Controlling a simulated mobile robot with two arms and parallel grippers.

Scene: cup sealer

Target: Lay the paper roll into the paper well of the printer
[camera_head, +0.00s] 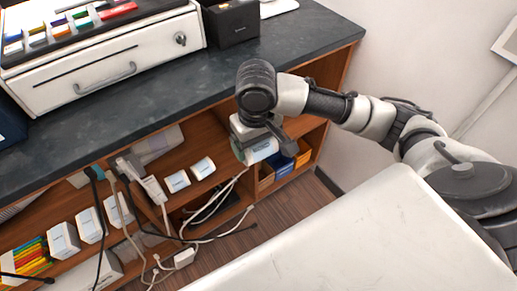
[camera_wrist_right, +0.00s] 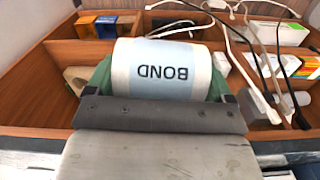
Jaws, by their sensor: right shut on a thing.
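My right gripper (camera_head: 258,138) hangs in front of the counter's edge, over the open shelves. It is shut on the paper roll (camera_head: 263,151). In the right wrist view the roll (camera_wrist_right: 163,68) is white with a pale blue band reading "BOND", upside down in the picture. Green finger pads of the gripper (camera_wrist_right: 160,82) show at both ends of the roll. A black box-shaped device (camera_head: 231,22), which looks like the printer, stands on the counter at the top, cut off by the frame. Its paper well cannot be made out. My left gripper is not in view.
A white cash drawer (camera_head: 105,65) stands on the dark counter (camera_head: 290,40) left of the black device. The counter right of the device is mostly clear. Below, wooden shelves (camera_wrist_right: 40,75) hold small white boxes (camera_head: 90,225), loose cables (camera_head: 215,200) and blue and orange boxes (camera_head: 284,166).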

